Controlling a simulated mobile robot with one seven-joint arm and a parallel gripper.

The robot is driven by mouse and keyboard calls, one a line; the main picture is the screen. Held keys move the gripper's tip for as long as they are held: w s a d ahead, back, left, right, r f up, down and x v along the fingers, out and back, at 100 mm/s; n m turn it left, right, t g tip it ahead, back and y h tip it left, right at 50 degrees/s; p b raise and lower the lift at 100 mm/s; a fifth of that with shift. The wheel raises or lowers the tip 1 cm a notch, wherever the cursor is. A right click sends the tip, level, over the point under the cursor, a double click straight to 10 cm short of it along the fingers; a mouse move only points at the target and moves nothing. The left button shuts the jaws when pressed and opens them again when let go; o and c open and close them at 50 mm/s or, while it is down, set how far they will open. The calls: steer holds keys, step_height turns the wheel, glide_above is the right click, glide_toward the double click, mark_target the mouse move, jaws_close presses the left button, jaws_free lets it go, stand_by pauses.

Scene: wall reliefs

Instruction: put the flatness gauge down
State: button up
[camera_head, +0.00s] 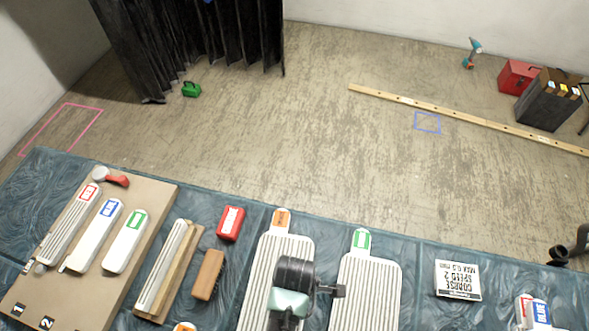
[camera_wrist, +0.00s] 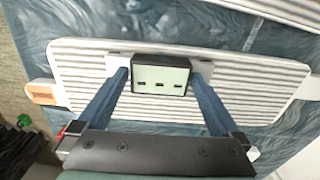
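The flatness gauge (camera_wrist: 161,76) is a small dark block with a pale display showing short dark dashes, in the middle of the wrist view. My gripper (camera_wrist: 160,88) has its two blue fingers against the ends of the gauge and looks shut on it. Beneath them is a white ribbed panel (camera_wrist: 80,84) with an orange tag (camera_wrist: 42,93). I cannot tell whether the gauge touches the panel. In the head view my wrist covers the lower part of this ribbed panel (camera_head: 278,250), and the gauge is hidden there or cannot be made out.
A second ribbed panel (camera_head: 368,290) with a green tag lies to the right. A brown board (camera_head: 150,205) with tagged tools is at the left. A brown brush (camera_head: 207,274), a red block (camera_head: 230,223) and a white sign (camera_head: 458,280) lie on the blue-green covered table (camera_head: 415,262).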

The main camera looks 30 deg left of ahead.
steer(key=shift+r, duration=0.1)
step_height(320, 180, up, 12)
steer(key=w+r+m+t+y, duration=0.2)
steer(key=w+r+m+t, duration=0.55)
steer(key=w+r, duration=0.85)
steer(key=w+d+r+m+t, duration=0.1)
steer(key=w+r+m+t, duration=0.15)
steer(key=r, duration=0.55)
steer(key=w+d+r+m+t, duration=0.15)
steer(key=w+r+t, duration=0.25)
steer(key=r, duration=0.4)
steer(key=d+r+m+t, duration=0.35)
steer(key=r+t, duration=0.25)
steer(key=r, duration=0.9)
steer(key=s+d+r+m+t+h, duration=0.1)
steer(key=s+r+m+t, duration=0.2)
steer(key=r, duration=0.6)
steer(key=s+d+r+m+t+h, duration=0.1)
steer(key=s+r+m+t, duration=0.3)
steer(key=s+r, duration=0.4)
steer(key=shift+s+d+r, duration=0.3)
steer(key=shift+d+r, duration=0.5)
steer(key=shift+r, duration=0.05)
